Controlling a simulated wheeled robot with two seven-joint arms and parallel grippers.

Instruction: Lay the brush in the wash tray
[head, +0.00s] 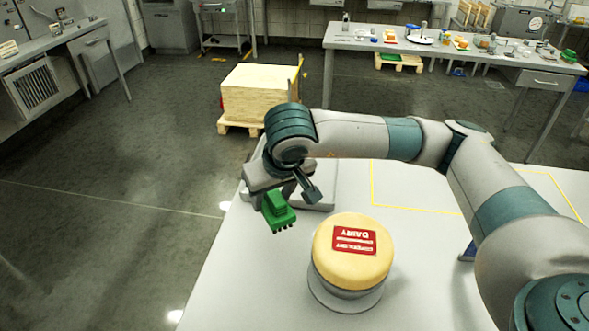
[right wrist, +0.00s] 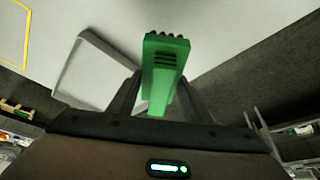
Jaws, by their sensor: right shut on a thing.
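The green brush (head: 277,211) is held in my right gripper (head: 284,194), with its dark bristles pointing down. In the right wrist view the brush (right wrist: 166,72) sits between the two dark fingers of the right gripper (right wrist: 160,97). A shallow grey tray (head: 326,196), which looks like the wash tray, lies on the white table, partly hidden behind my right gripper. It also shows in the right wrist view (right wrist: 66,72), to the left of the brush. The brush is in front and to the left of the tray in the head view. My left gripper is out of view.
A yellow cheese wheel (head: 352,250) with a red label stands on a round grey base (head: 345,299) on the white table (head: 262,285). A yellow outline (head: 372,185) marks the table at right. A pale block on a pallet (head: 260,93) stands on the floor behind.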

